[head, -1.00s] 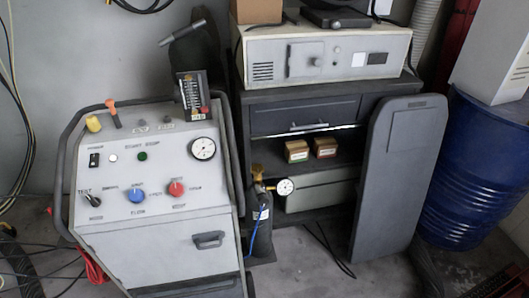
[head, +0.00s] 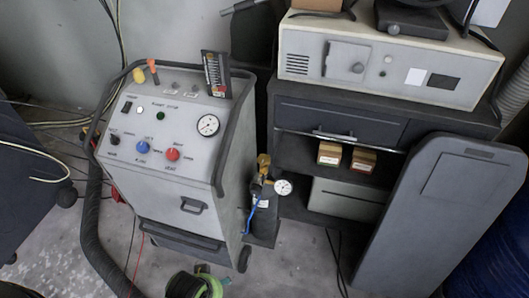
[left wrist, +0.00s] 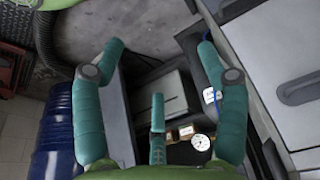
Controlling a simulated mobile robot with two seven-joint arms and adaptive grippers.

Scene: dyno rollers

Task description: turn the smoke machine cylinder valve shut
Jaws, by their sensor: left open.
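The smoke machine cylinder (head: 262,217) is dark and stands upright beside the grey smoke machine (head: 165,140) in the head view. Its brass valve (head: 264,165) is on top, with a round white gauge (head: 283,187) beside it and a blue hose (head: 250,213) in front. I cannot tell how far the valve is turned. In the left wrist view my left gripper (left wrist: 160,60) has its teal fingers spread, open and empty. My right gripper is in neither view.
A dark cabinet (head: 340,120) with two small boxes stands right of the cylinder. A dark panel (head: 440,220) leans at its right. A thick hose (head: 90,215) runs down the machine's left. A blue barrel (left wrist: 57,125) shows in the left wrist view.

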